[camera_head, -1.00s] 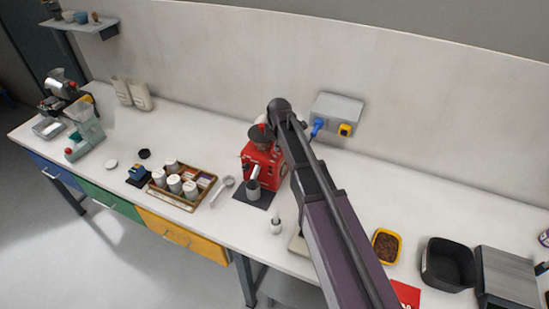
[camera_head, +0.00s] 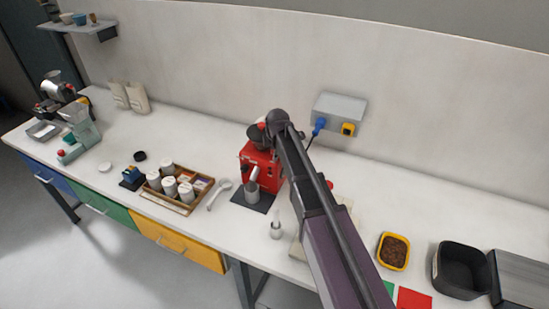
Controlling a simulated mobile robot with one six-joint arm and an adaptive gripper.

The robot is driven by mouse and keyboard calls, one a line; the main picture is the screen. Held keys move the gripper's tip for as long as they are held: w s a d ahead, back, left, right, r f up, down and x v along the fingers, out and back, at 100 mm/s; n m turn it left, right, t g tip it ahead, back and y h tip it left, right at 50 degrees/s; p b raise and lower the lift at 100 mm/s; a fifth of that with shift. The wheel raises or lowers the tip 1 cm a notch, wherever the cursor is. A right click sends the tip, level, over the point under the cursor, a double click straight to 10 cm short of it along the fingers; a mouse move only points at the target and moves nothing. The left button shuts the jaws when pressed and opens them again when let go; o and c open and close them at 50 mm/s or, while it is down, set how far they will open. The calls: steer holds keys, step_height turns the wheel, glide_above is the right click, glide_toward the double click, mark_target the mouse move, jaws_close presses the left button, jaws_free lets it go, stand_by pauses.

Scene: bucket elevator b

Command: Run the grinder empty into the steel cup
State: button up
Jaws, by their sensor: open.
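The red grinder (camera_head: 258,162) stands on the bench at the middle of the view, with a dark part at its top. My arm covers its right side and part of its top. The steel cup (camera_head: 252,193) stands upright on a dark mat (camera_head: 260,205) at the grinder's front, below a pale spout-like part (camera_head: 254,174). What is inside the cup or the grinder cannot be seen. My arm rises from the bottom edge to a dark joint just above the grinder. My gripper's fingers do not show.
A wooden tray (camera_head: 161,197) with white canisters and a spoon (camera_head: 219,194) lie left of the grinder. A grey wall box (camera_head: 337,106) with a blue plug is behind. A yellow tray of brown grounds (camera_head: 393,251) and a black bin (camera_head: 460,270) stand to the right.

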steer(key=shift+w+f, duration=0.15)
steer(key=shift+f, duration=0.35)
jaws_close()
